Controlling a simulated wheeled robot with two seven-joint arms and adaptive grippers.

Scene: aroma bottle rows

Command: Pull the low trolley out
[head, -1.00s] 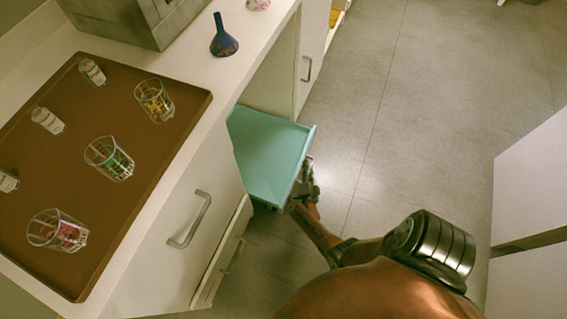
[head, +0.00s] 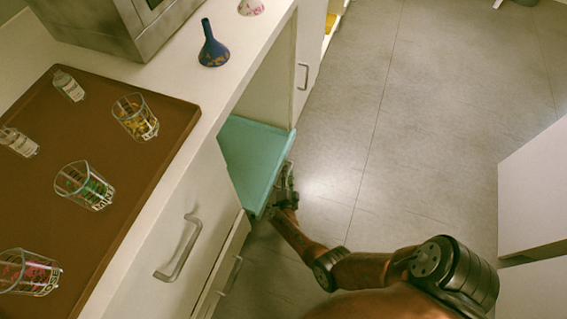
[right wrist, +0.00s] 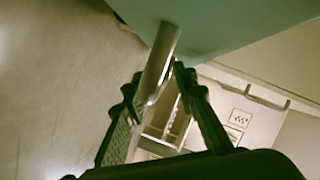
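The low trolley (head: 252,158) is teal with a flat top and a raised rim. In the head view it sticks partly out of the opening under the counter, and its back part is hidden there. My right gripper (head: 286,186) is at its outer end. In the right wrist view the teal underside (right wrist: 225,22) fills the top. A metal bar handle (right wrist: 162,52) runs down from it between the two fingers of my right gripper (right wrist: 158,75), which look closed around it. My left gripper is in neither view.
The counter (head: 215,88) carries a brown tray (head: 120,185) with glasses and small bottles, a blue funnel (head: 212,50) and a grey box-like appliance (head: 120,25). A drawer handle (head: 178,248) juts out beside the trolley. Open floor (head: 420,120) lies right, with a white cabinet (head: 530,190) beyond.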

